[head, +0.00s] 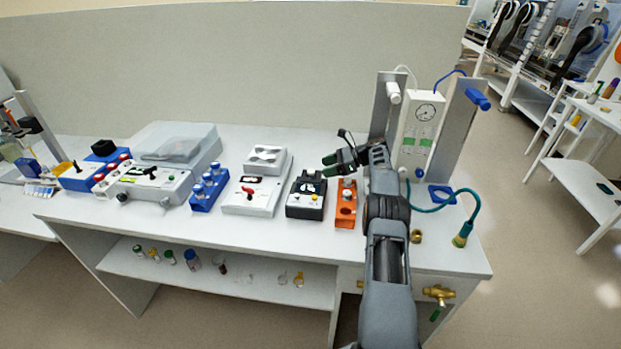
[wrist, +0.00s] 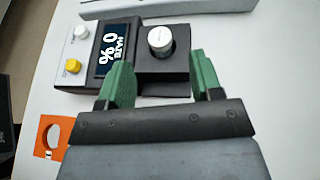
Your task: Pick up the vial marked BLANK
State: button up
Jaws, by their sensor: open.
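No label reading BLANK is legible in either view. A vial with a silver cap (wrist: 160,40) stands in the well of a black meter (wrist: 68,50), whose screen reads 0 % HAZE; its body is hidden. My gripper (wrist: 158,82) is open and empty, its green fingers apart, with the cap ahead between their lines.
A blue rack (head: 203,204) with several capped vials and a white instrument (head: 246,204) stand left of the meter. A gauge panel (head: 420,125) between grey posts and a teal hose (head: 462,192) stand right.

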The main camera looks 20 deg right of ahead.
aim_at(311, 171)
jog(key=shift+r+p+x, duration=0.2)
jog(key=shift+p+x, duration=0.2)
jog(key=shift+x, duration=1.85)
jog(key=shift+w, duration=0.1)
jog(key=shift+c, duration=0.2)
jog(key=c, duration=0.9)
jog(key=shift+r, duration=0.1)
jog(key=shift+c, duration=0.2)
